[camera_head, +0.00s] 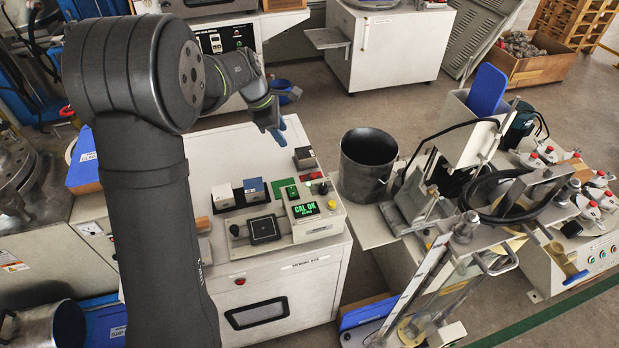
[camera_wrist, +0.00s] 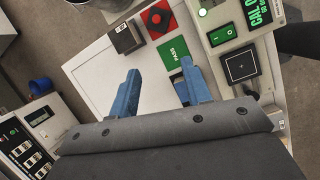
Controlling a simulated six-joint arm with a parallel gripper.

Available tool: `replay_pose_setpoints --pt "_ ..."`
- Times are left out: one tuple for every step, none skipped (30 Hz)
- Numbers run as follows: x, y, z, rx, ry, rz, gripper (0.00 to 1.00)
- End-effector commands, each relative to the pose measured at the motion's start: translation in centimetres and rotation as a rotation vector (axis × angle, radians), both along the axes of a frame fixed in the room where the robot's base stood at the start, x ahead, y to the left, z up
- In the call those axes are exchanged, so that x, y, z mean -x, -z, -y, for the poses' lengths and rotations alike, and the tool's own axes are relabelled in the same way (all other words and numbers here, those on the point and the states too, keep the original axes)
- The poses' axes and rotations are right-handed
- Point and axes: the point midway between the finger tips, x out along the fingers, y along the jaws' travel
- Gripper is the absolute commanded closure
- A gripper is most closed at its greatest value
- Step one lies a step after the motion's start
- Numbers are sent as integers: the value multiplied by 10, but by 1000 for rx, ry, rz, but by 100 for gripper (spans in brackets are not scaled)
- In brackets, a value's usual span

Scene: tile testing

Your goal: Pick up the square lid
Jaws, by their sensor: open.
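A black square plate with a pale outline (camera_head: 264,228) lies flat on the bench beside the CAL OK display. It also shows in the wrist view (camera_wrist: 239,66), with a small cross at its centre. I cannot tell whether it is the square lid. A small dark box with a lighter top (camera_head: 304,158) stands at the bench's far right corner. It also shows in the wrist view (camera_wrist: 125,38). My gripper (camera_head: 279,131), with blue fingers, is above the bench's far part. In the wrist view my gripper (camera_wrist: 157,77) is open, with bare white bench between its fingers.
A white block (camera_head: 223,195) and a blue-topped block (camera_head: 254,189) stand in front of the gripper. A green PASS pad (camera_wrist: 173,52) and a red pad (camera_wrist: 158,18) lie near the dark box. A CAL OK display unit (camera_head: 316,212) and a dark metal pot (camera_head: 367,168) stand right.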

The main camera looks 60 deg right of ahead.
Motion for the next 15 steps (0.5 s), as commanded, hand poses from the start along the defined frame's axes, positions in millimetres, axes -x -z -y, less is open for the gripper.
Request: replay_pose_setpoints --pt "7 3 1 16 95 43 56" --pt "10 5 2 27 164 74 56" --pt "14 7 3 43 259 116 56" --pt "18 9 4 54 332 149 56" --pt "20 11 4 65 404 180 56" --pt "25 13 5 78 500 221 56" --pt "28 15 6 87 575 251 56" --pt "31 16 7 96 648 281 56" --pt "35 18 8 108 747 323 56" --pt "38 19 9 116 823 351 56" --pt "41 21 9 124 897 381 56" --pt "46 22 10 133 997 418 56" --pt "49 24 11 139 1073 446 56" --pt "52 24 12 146 1148 475 56" --pt "56 26 13 153 1247 510 56"
